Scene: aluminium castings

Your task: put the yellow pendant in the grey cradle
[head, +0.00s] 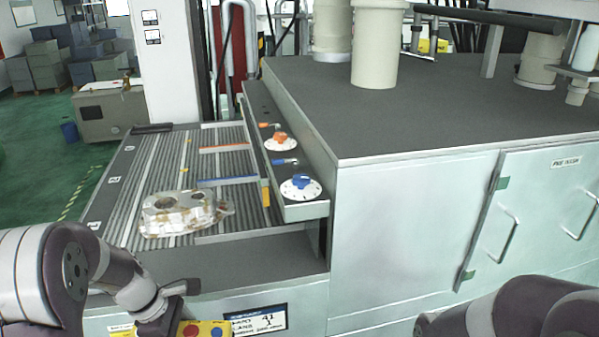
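The yellow pendant (216,326), with a red and a blue button, shows at the bottom edge of the head view, cut off by the frame. My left gripper (165,314) is at the bottom left, directly beside the pendant's left end. Its fingertips are cut off or hidden, so I cannot tell whether it is open or shut on the pendant. I cannot make out the grey cradle in this view. My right arm comes in at the bottom right, and its gripper is out of the frame.
A metal casting (180,212) lies on the slatted bed (160,165). A raised ledge (305,211) carries an orange and a blue dial. A large pale green cabinet (415,240) with door handles blocks the right side. A labelled front panel (258,319) lies below the bed.

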